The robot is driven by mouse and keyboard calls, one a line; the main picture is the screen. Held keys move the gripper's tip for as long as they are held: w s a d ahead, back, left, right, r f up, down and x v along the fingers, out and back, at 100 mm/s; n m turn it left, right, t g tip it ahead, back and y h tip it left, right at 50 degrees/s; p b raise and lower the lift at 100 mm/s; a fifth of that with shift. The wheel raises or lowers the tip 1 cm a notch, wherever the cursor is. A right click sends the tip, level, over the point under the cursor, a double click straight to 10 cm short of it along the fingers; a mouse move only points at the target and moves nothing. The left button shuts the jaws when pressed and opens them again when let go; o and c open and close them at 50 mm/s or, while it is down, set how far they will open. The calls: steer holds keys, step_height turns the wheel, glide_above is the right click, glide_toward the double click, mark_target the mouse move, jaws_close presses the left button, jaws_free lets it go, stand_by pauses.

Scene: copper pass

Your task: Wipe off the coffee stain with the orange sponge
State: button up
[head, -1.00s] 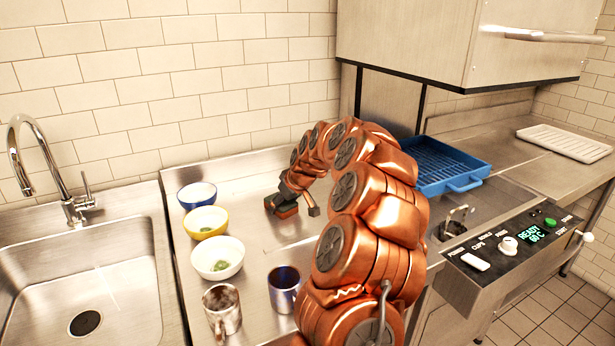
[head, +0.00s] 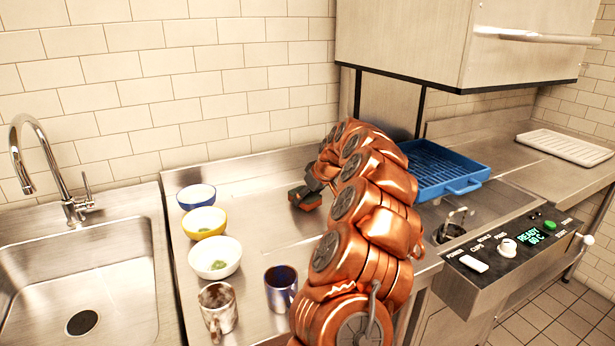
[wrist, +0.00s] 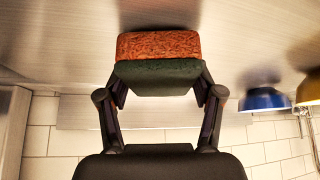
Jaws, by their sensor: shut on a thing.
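The orange sponge (wrist: 158,46) has a dark green layer and is held between the two fingers of my gripper (wrist: 158,88) in the wrist view. Its orange face is turned to the steel counter; I cannot tell for sure whether it touches. In the head view my gripper (head: 312,190) and the sponge (head: 305,198) are over the counter (head: 255,190), right of the bowls and near the back wall. I see no coffee stain in either view; my arm hides part of the counter.
A blue bowl (head: 196,197), a yellow bowl (head: 204,224) and a white bowl (head: 214,258) stand in a row at left. Two mugs, one stained (head: 218,309) and one blue (head: 281,288), stand in front. A sink (head: 95,255) is left; a blue rack (head: 445,168) is right.

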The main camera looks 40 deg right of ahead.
steer(key=r, duration=0.4)
steer(key=shift+w+a, duration=0.2)
steer(key=shift+a, duration=0.05)
steer(key=shift+r+p, duration=0.45)
steer(key=shift+r, duration=1.1)
steer(key=shift+r, duration=0.1)
